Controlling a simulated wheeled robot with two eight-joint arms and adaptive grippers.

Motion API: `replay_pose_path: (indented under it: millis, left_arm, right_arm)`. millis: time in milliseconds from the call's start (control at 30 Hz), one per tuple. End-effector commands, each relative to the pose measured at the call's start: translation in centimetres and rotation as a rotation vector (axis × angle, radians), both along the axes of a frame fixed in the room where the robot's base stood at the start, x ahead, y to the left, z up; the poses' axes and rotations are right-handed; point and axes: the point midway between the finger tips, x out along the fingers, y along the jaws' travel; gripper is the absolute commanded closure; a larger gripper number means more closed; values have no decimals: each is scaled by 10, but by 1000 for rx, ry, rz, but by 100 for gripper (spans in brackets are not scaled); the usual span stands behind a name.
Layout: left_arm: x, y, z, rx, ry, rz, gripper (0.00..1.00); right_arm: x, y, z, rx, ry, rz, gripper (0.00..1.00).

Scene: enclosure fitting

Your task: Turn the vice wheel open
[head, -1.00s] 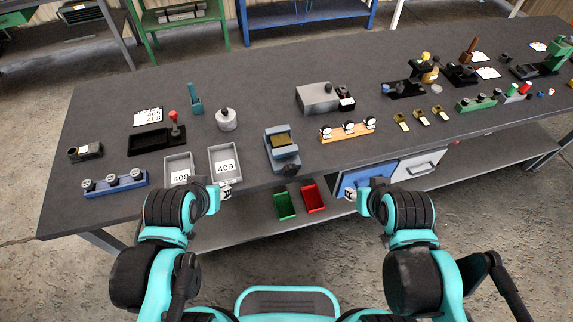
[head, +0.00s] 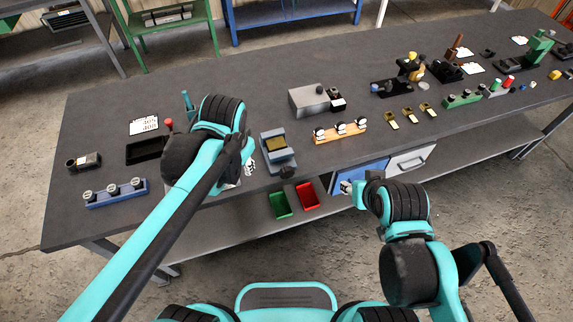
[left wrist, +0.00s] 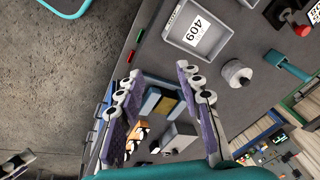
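The vice (head: 274,144) is a blue-grey block with a brass-coloured piece between its jaws, near the table's front edge. Its dark wheel (head: 287,172) is on the side facing me. My left gripper (head: 250,168) is just left of the vice, apart from it. In the left wrist view my left gripper (left wrist: 163,88) is open and empty, with the vice (left wrist: 163,105) showing beyond and between its fingers. The wheel cannot be made out there. My right gripper (head: 346,187) hangs in front of the table edge; whether it is open cannot be told.
An orange rack with white-topped knobs (head: 340,132) stands right of the vice, and a grey box (head: 308,100) behind it. A grey tray marked 409 (left wrist: 192,28) lies left of the vice. Green (head: 280,205) and red (head: 307,196) bins sit below the table edge.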

Motion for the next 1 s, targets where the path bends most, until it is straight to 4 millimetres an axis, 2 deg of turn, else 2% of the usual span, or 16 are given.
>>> replay_pose_path:
  millis: [33,200,333,500,700,867,1000]
  left_arm:
    - [14,-15,7,35,46,-68,64]
    - [42,-60,1,156,208,-287,64]
    - [57,-96,-12,241,330,-442,64]
    - [63,-132,-32,324,449,-586,64]
    - [63,-147,-46,361,510,-652,64]
    - [61,-142,-64,362,514,-654,64]
    - [58,-133,-87,362,513,-654,64]
  right_arm:
    - [0,0,11,0,0,0,60]
    - [0,0,30,0,0,0,60]
    - [0,0,43,0,0,0,60]
    - [0,0,55,0,0,0,60]
    - [0,0,58,0,0,0,60]
    - [0,0,52,0,0,0,60]
    - [0,0,46,0,0,0,60]
